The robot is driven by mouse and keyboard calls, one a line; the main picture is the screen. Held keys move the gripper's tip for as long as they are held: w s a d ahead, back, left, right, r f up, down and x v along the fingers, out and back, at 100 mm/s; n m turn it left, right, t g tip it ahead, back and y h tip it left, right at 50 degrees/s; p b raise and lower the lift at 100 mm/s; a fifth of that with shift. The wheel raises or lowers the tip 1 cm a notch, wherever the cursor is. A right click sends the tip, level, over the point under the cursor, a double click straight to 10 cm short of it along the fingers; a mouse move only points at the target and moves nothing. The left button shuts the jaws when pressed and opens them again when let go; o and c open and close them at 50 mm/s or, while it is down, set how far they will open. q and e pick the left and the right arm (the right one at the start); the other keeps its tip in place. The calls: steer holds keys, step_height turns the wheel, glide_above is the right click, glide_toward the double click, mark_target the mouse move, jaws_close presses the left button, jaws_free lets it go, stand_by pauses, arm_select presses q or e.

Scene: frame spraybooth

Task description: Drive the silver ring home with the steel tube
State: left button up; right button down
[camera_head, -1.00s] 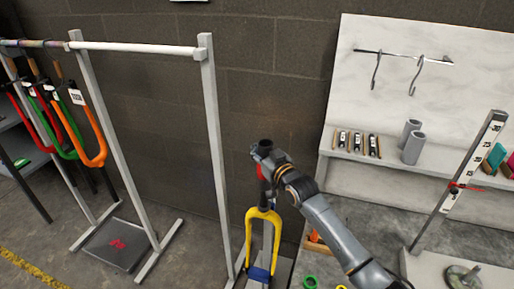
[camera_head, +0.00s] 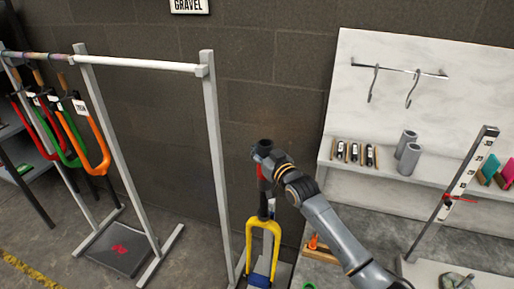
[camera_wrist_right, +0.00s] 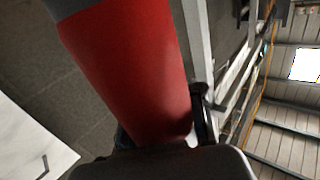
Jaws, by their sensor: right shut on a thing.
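A yellow fork (camera_head: 263,238) stands upright, crown at the top, in the lower middle of the head view. My right gripper (camera_head: 263,160) is above the fork and shut on the steel tube, a dark upright tube with a red band (camera_head: 260,172). The red band fills much of the right wrist view (camera_wrist_right: 130,70), with a grey end beyond it. The tube is roughly in line above the fork crown; whether it touches the crown cannot be told. The silver ring cannot be made out. My left gripper is not in view.
A grey rack (camera_head: 215,150) stands left of the fork, with red, green and orange forks (camera_head: 95,150) hanging further left. A marked post (camera_head: 465,185) stands at far right.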

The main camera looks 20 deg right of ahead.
steer(key=shift+r, duration=0.55)
steer(key=shift+r+p, duration=0.1)
steer(key=shift+p, duration=0.2)
step_height(320, 180, up, 7)
steer(key=p, duration=0.6)
stand_by(0.4)
stand_by(0.3)
steer(key=shift+r+p, duration=1.9)
steer(key=shift+r, duration=0.25)
